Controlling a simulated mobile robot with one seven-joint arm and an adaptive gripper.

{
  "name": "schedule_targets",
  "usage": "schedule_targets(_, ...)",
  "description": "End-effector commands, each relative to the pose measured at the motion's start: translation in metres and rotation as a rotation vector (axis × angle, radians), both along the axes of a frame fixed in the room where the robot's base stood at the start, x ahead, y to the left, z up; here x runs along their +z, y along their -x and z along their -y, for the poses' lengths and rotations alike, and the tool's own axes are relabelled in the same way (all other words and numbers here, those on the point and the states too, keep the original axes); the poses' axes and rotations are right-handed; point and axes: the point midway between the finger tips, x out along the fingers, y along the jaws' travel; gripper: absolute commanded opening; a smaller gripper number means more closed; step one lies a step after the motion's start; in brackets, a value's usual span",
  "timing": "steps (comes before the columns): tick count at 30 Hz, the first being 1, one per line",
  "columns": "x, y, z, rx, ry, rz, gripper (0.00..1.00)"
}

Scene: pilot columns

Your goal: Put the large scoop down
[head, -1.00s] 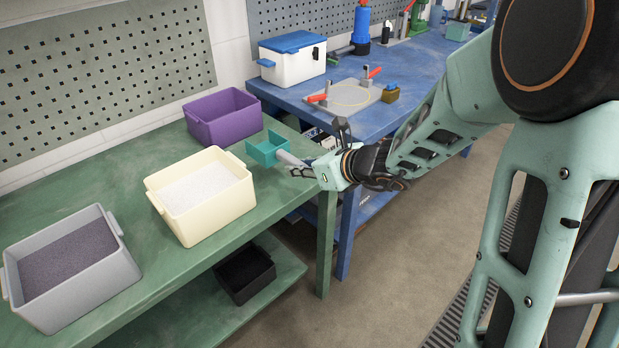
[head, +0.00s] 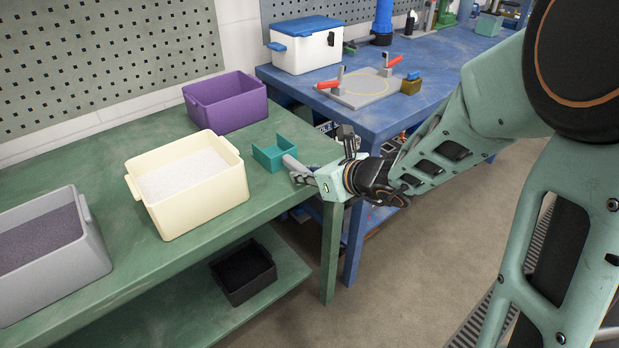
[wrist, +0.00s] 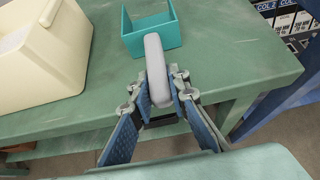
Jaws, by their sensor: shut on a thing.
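The large scoop (head: 278,154) has a teal square box-like head and a grey handle. It is over the right end of the green table, to the right of the cream bin; whether it touches the tabletop I cannot tell. In the wrist view the scoop head (wrist: 150,30) is at the top, with its grey handle (wrist: 156,65) running down toward me. My gripper (head: 300,176) is shut on the handle, and its fingers (wrist: 160,92) lie on both sides of it.
The cream bin (head: 205,205) with white grains and the purple bin (head: 228,115) stand nearby on the green table (head: 110,285). A grey bin (head: 65,275) with dark grains is at left. A black bin (head: 243,285) is on the lower shelf. A blue table (head: 440,70) adjoins behind.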

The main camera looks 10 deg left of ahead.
Motion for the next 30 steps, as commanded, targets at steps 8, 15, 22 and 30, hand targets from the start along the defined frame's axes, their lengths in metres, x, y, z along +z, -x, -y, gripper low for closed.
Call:
schedule_targets(8,0.001,0.000,-0.001,0.001,-0.002,0.003,0.00)
schedule_targets(15,-0.001,0.000,0.000,0.000,-0.001,0.001,0.33)
schedule_targets(22,-0.001,0.000,0.000,0.000,-0.001,0.001,0.33)
schedule_targets(30,0.015,0.011,0.014,-0.002,0.001,0.004,0.33)
